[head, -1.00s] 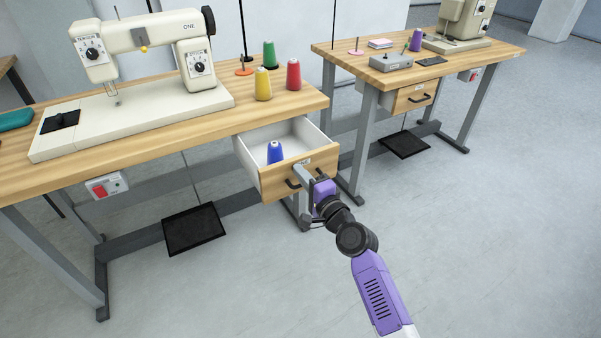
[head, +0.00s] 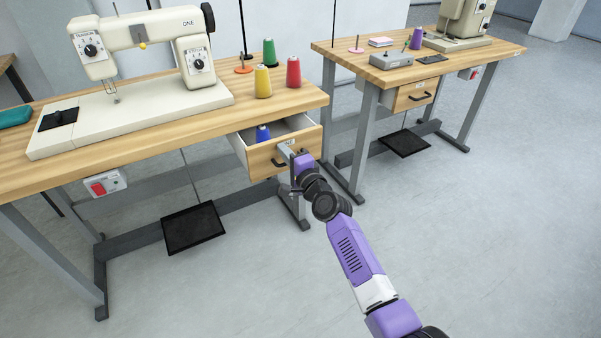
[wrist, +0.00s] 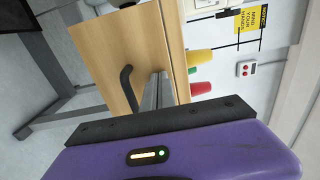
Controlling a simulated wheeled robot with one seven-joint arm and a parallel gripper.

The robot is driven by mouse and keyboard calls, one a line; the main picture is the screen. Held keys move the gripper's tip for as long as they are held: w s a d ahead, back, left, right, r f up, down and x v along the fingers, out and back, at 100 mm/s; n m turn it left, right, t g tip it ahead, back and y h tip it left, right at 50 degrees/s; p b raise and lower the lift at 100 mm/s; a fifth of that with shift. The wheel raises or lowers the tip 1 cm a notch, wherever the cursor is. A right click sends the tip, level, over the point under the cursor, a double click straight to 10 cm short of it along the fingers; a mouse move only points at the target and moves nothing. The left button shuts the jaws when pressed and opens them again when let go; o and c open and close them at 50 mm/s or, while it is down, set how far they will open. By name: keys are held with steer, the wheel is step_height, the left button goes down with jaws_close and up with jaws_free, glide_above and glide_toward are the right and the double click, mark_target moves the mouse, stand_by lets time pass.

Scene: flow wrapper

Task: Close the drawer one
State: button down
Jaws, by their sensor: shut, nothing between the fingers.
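The drawer (head: 266,159) under the table of the machine marked ONE is partly open, with a wooden front and a dark handle (head: 281,161). A blue spool (head: 263,133) stands inside it, its lower part hidden by the front. My gripper (head: 289,149) is shut and empty, its fingertips at the drawer front near the handle; whether they touch cannot be told. In the wrist view the shut fingers (wrist: 155,92) reach toward the drawer front (wrist: 115,50), beside the handle (wrist: 128,88).
Yellow (head: 263,81), red (head: 293,78) and green (head: 269,53) spools stand on the tabletop above the drawer. A sewing machine (head: 140,60) is to the left. A second table (head: 470,48) with its own drawer (head: 414,95) stands at right. The floor in front is clear.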

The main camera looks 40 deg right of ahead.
mark_target(266, 129)
steer(key=b+x, duration=0.4)
steer(key=x, duration=0.5)
steer(key=shift+w+d+f, duration=0.1)
steer(key=shift+w+f, duration=0.1)
steer(key=shift+w, duration=0.1)
steer(key=shift+w+d+b, duration=0.1)
steer(key=shift+w+b, duration=0.15)
steer(key=shift+b, duration=0.05)
steer(key=shift+w+r, duration=0.2)
steer(key=shift+r, duration=0.1)
